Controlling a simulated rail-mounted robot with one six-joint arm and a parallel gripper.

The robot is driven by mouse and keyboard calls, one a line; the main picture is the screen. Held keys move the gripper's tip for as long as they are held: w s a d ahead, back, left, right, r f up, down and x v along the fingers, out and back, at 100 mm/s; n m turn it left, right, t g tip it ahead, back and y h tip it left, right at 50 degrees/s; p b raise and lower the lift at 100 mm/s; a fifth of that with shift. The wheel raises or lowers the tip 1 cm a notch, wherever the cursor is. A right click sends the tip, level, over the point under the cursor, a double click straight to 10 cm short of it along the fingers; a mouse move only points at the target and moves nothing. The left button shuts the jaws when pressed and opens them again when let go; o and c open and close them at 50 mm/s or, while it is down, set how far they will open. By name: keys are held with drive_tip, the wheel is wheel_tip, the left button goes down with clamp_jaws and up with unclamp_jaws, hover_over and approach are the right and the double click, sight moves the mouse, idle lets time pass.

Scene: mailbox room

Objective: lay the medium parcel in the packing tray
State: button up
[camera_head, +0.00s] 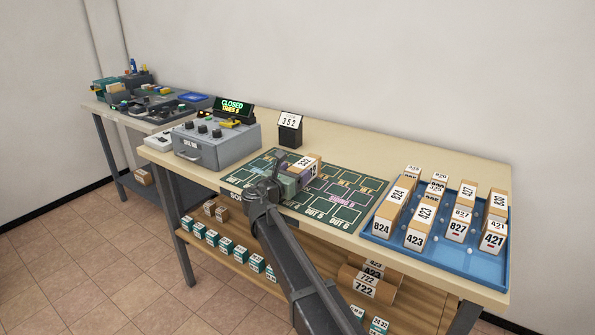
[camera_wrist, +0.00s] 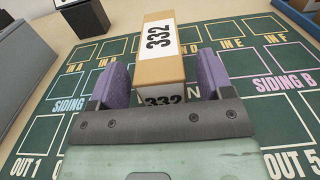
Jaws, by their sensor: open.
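A cardboard box with white labels reading 332 (camera_wrist: 158,55) stands on the green marked board. It also shows in the head view (camera_head: 312,165), partly hidden by my gripper. My gripper (camera_head: 288,180) is open, its purple fingers on either side of this box in the wrist view (camera_wrist: 163,78). No label tells which box is the medium parcel or which tray is the packing tray.
A grey console (camera_head: 215,146) with a display reading CLOSED stands left of the board (camera_head: 338,207). A black holder (camera_head: 289,133) with a number card is behind the board. A lower shelf (camera_head: 235,258) holds several boxes. Another table (camera_head: 112,108) at far left is cluttered.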

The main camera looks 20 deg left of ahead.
drive_tip(key=v, duration=1)
drive_tip(key=shift+o, duration=0.4)
